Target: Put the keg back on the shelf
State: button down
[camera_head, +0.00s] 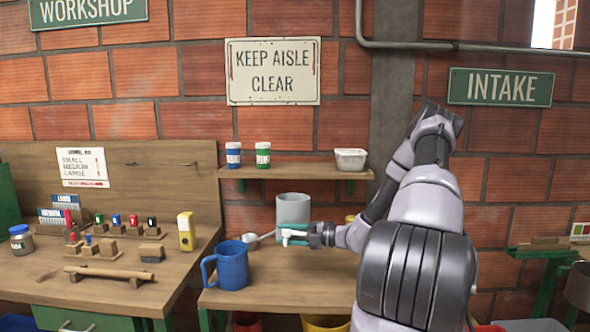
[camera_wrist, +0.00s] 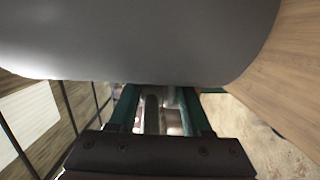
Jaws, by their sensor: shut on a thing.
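A grey cylindrical vessel, which I take for the keg (camera_head: 293,207), is upright over the back of the right-hand bench, below the wall shelf (camera_head: 300,173). My gripper (camera_head: 300,235) is at its lower front, with the arm reaching in from the right. In the wrist view the keg's smooth grey side (camera_wrist: 140,40) fills the top. There my teal fingers (camera_wrist: 160,108) are shut on a narrow grey part in front of it, seemingly its handle. I cannot tell whether the keg's base touches the bench.
A blue mug (camera_head: 231,266) stands on the bench (camera_head: 285,285) at front left. A small scoop-like thing (camera_head: 252,241) lies behind it.

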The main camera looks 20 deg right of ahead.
aim_at(309, 168)
jog(key=j+z, duration=0.75)
jog(key=j, duration=0.3)
